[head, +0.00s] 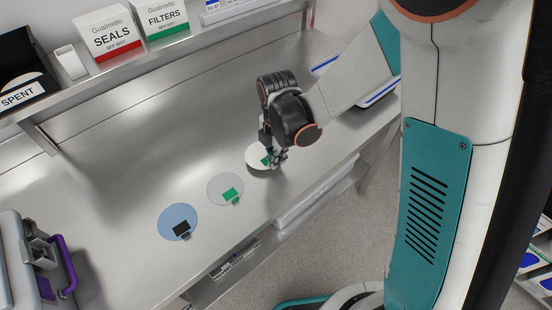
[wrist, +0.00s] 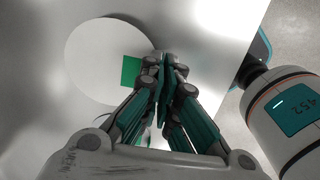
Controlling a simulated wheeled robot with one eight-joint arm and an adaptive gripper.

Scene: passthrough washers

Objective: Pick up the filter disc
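My gripper (head: 272,160) is over the table near its front edge, its fingers drawn together at the rim of a white disc with a green tab (head: 255,154). In the wrist view my gripper's fingers (wrist: 166,68) meet beside the green tab of this white disc (wrist: 95,58). A dark shadow shows past the disc's edge, so it looks raised a little off the table. The fingertips partly hide its near rim. A pale grey disc with a green tab (head: 220,186) lies flat to the left. A blue disc with a black tab (head: 176,215) lies further left.
The steel table (head: 110,190) is clear behind the discs. A shelf (head: 150,52) at the back holds a SEALS box (head: 110,38), a FILTERS box (head: 163,16) and a SPENT bin (head: 22,95). A grey case with a purple handle (head: 62,265) stands front left.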

